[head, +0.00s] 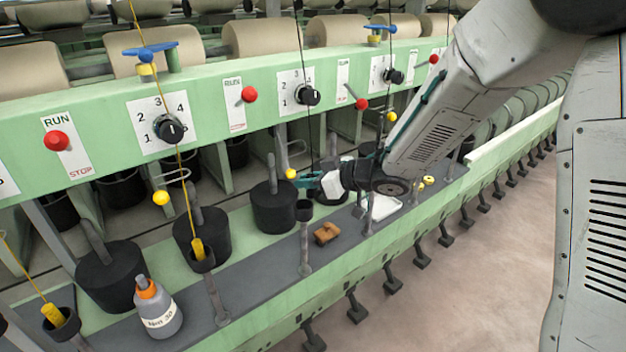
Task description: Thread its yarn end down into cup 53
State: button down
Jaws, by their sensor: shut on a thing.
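My gripper (306,184), with teal fingers, is at the middle of the head view, above and close to a small black cup (304,211) on a grey post. A thin dark yarn (305,130) runs down past a dial to the fingers. My gripper is shut on its end, which is too small and covered to make out. No cup number is readable, so I cannot tell which is cup 53. Yellow yarn ends sit in two other cups, one left of centre (208,264) and one at the lower left (68,325).
Black bobbins (274,207) stand behind the cup row. A grey bottle (157,308) with an orange cap and a brown wooden piece (326,233) stand on the ledge. A yellow ball guide (291,174) is beside my fingers. Red knobs (250,94) line the green rail (205,90).

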jog(key=shift+s+a+f, duration=0.1)
jog(key=shift+s+a, duration=0.15)
jog(key=shift+a, duration=0.8)
jog(key=shift+f, duration=1.7)
jog(key=c, duration=1.3)
grip_release()
jog(key=v, duration=0.8)
jog(key=shift+w, duration=0.1)
